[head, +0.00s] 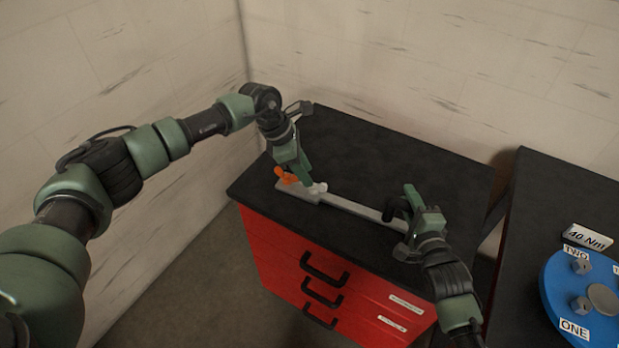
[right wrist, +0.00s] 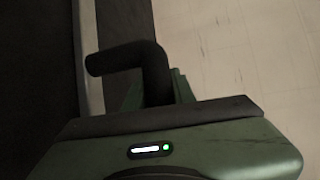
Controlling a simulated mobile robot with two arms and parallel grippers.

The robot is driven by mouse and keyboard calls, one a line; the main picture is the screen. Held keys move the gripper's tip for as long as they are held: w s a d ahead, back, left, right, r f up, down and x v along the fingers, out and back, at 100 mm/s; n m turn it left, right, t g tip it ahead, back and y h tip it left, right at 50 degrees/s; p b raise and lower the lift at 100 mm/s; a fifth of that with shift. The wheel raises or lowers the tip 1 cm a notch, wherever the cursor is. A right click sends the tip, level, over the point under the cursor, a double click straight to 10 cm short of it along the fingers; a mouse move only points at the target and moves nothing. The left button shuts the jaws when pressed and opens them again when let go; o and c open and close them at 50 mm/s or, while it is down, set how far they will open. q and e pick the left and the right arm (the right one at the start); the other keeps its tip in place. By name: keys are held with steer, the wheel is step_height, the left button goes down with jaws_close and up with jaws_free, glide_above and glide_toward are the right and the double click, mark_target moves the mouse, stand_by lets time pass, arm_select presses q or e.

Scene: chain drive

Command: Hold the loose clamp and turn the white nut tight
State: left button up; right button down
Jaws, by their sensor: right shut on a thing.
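A long grey bar (head: 365,211) lies on the black top of the red cabinet, with a pale block (head: 297,191) at its left end. A small orange part (head: 287,178) sits at that block, and a small whitish piece (head: 319,187) is just right of it; I cannot tell if this is the white nut or which part is the clamp. My left gripper (head: 297,172) is down at the orange part; its jaws are too small to read. My right gripper (head: 407,204) is shut on a black bent handle (right wrist: 130,62) near the bar's right end.
The red cabinet (head: 285,262) has black drawer handles on its front. A second dark table (head: 535,210) at the right holds a blue disc (head: 560,300) with bolts and labels, and a "40 Nm" sign (head: 587,238). Walls (head: 430,60) stand behind and left. The cabinet's back top is clear.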

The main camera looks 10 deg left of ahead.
arm_select(q)
steer(key=shift+x, duration=1.7)
